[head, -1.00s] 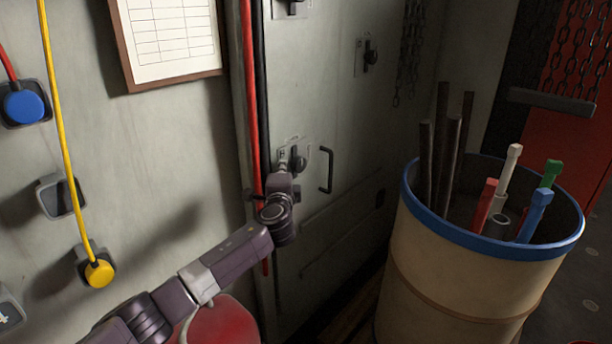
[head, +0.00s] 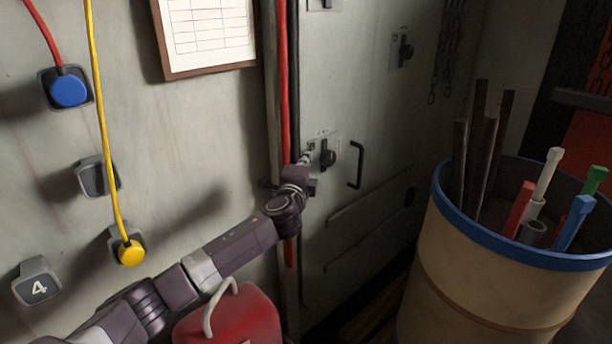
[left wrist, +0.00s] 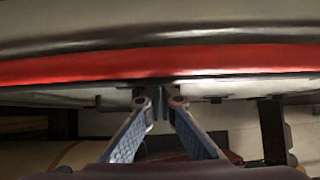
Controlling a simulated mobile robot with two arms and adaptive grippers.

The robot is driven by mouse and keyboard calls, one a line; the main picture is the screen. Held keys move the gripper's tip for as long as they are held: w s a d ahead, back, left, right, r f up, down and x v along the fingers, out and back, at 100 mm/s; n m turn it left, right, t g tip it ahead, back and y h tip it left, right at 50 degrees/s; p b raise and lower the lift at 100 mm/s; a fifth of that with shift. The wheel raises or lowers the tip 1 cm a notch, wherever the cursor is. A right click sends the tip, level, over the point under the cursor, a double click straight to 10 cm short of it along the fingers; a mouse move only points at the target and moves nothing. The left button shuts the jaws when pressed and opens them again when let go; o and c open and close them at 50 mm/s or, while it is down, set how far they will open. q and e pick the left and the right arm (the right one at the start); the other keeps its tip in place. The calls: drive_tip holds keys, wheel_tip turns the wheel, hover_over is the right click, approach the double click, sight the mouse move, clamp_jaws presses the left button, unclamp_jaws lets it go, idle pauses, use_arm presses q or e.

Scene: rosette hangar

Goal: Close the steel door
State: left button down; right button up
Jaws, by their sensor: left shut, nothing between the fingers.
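The steel door (head: 350,110) is a grey panel with a black bar handle (head: 356,165) and dark latches, right of a red line on the wall. I cannot tell whether it stands slightly ajar. My left gripper (head: 306,158) is at the door's left edge, just left of the lower latch (head: 328,155). Contact with the door is unclear. In the left wrist view the fingers of the left gripper (left wrist: 160,101) meet at the tips with nothing between them, just below a broad red strip (left wrist: 160,63). My right gripper is not in view.
A cream drum (head: 490,265) with a blue rim stands to the right, holding dark bars and coloured rods. A red can (head: 245,315) is below my left arm.

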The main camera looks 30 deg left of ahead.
use_arm(q)
drive_tip(key=d+v, duration=0.1)
drive_tip(key=v, duration=0.8)
drive_tip(key=s+d+f+n+g+h, duration=0.1)
drive_tip(key=s+d+f+n+g, duration=0.25)
drive_tip(key=s+f, duration=0.45)
drive_tip(key=s+d+f+n+g+h, duration=0.15)
drive_tip(key=s+d+f, duration=0.25)
drive_tip(key=s+f, duration=0.5)
drive_tip(key=s+d+f+n+g+h, duration=0.1)
drive_tip(key=s+d+f+n+g, duration=0.2)
drive_tip(key=s, duration=0.5)
drive_tip(key=s+d+f+n+g+h, duration=0.1)
drive_tip(key=s+d+f+n+g, duration=0.15)
drive_tip(key=s+f, duration=0.45)
drive_tip(key=s+d+f+n+g+h, duration=0.1)
drive_tip(key=s+f+n+g, duration=0.15)
drive_tip(key=s, duration=0.75)
wheel_tip(320, 180, down, 25)
drive_tip(key=s+g, duration=0.1)
drive_tip(key=g, duration=0.1)
drive_tip(key=s+a+f+g, duration=0.1)
drive_tip(key=s+a+f, duration=0.1)
drive_tip(key=s+f, duration=1.5)
drive_tip(key=shift+s+a+f+m, duration=0.3)
drive_tip(key=shift+s+f+m, duration=0.1)
drive_tip(key=shift+s, duration=0.15)
